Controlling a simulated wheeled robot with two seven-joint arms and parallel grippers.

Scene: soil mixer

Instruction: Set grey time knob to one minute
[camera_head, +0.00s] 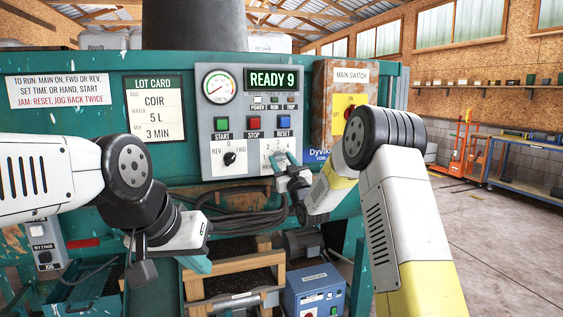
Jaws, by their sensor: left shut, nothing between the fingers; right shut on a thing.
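The grey control panel (244,120) is on the teal machine ahead. The time dial (265,157) is at its lower right, with a few printed numbers showing. My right gripper (280,162) is at this dial, shut on what appears to be the grey time knob. Its fingers hide the knob, so I cannot read its pointer. My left gripper (198,264) is low at the left, shut and empty, below the panel and apart from it. The display (271,79) reads READY 9.
A black REV/FWD knob (229,158) is left of the time dial. Green START (222,123), red STOP (253,123) and blue RESET (284,123) buttons are above. A lot card (153,109) reads COIR, 5 L, 3 MIN. Cables hang below the panel.

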